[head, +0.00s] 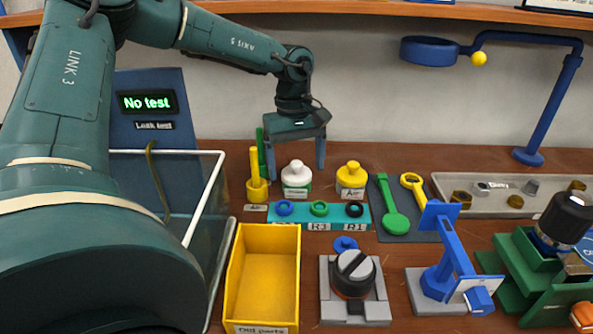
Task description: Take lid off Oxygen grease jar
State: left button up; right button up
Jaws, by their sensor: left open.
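A jar with a white lid (296,172) and a green band stands on the bench near the back. A jar with a yellow lid (351,174) stands just right of it. The small labels are hard to read, so I cannot tell for sure which jar is the Oxygen grease one. My left gripper (296,158) points down with its fingers spread, at the white-lidded jar's back. The lid shows between the fingers, which look apart from it. The white lid sits on its jar. My right gripper is not in view.
A teal rack (335,220) with rings lies in front. A yellow bin (235,285), a grey regulator fixture (373,312) and a blue stand (440,255) fill the front.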

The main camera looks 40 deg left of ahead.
pick_arm(q)
jog(key=shift+f, duration=0.25)
jog(key=shift+c, duration=0.4)
jog(key=c, duration=0.8)
jog(key=shift+r, duration=0.2)
notch_tip(320, 180, up, 28)
jog(key=p, duration=0.3)
jog(key=shift+f, duration=0.15)
